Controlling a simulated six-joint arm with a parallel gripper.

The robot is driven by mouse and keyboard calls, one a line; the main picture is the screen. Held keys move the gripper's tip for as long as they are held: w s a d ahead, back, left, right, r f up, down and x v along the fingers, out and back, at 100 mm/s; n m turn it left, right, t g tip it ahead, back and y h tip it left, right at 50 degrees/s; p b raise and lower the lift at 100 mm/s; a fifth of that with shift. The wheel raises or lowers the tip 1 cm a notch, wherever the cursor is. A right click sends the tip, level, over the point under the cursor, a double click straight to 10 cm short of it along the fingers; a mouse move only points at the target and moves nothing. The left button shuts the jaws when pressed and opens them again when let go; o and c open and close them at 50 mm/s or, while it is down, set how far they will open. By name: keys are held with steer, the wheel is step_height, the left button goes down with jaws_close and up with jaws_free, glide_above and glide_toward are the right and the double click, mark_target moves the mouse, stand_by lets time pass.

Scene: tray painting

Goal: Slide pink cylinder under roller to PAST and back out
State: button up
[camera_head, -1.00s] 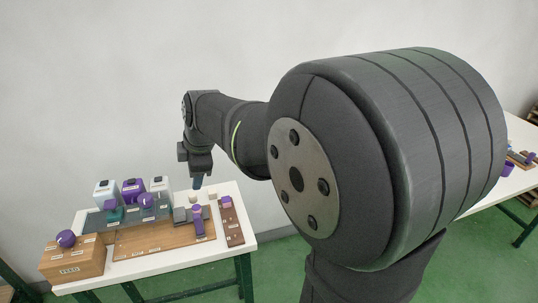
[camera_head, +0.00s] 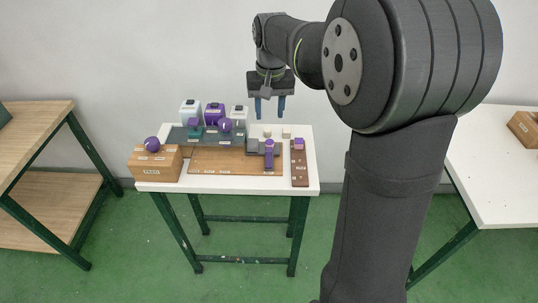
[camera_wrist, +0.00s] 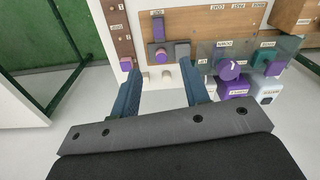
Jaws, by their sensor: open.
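My gripper (camera_head: 270,112) is open and empty, pointing down above the back right of the white table; its fingers also show in the wrist view (camera_wrist: 163,92). A purple bar (camera_head: 269,153) lies by the grey blocks (camera_head: 253,146) on the wooden board (camera_head: 225,160).
A dark brown strip (camera_head: 299,170) with a purple-topped piece lies at right. A wooden box (camera_head: 156,168) with a purple ball stands at left. A grey panel (camera_head: 180,134) carries purple and teal pieces, with several containers (camera_head: 214,112) behind. The white table's (camera_head: 308,130) back right is bare.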

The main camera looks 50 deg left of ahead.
mark_target(269, 149)
step_height(269, 149, down, 18)
steer(key=shift+a+r+m, duration=0.1)
steer(key=shift+r+m, duration=0.1)
steer(key=shift+m, duration=0.8)
jaws_close()
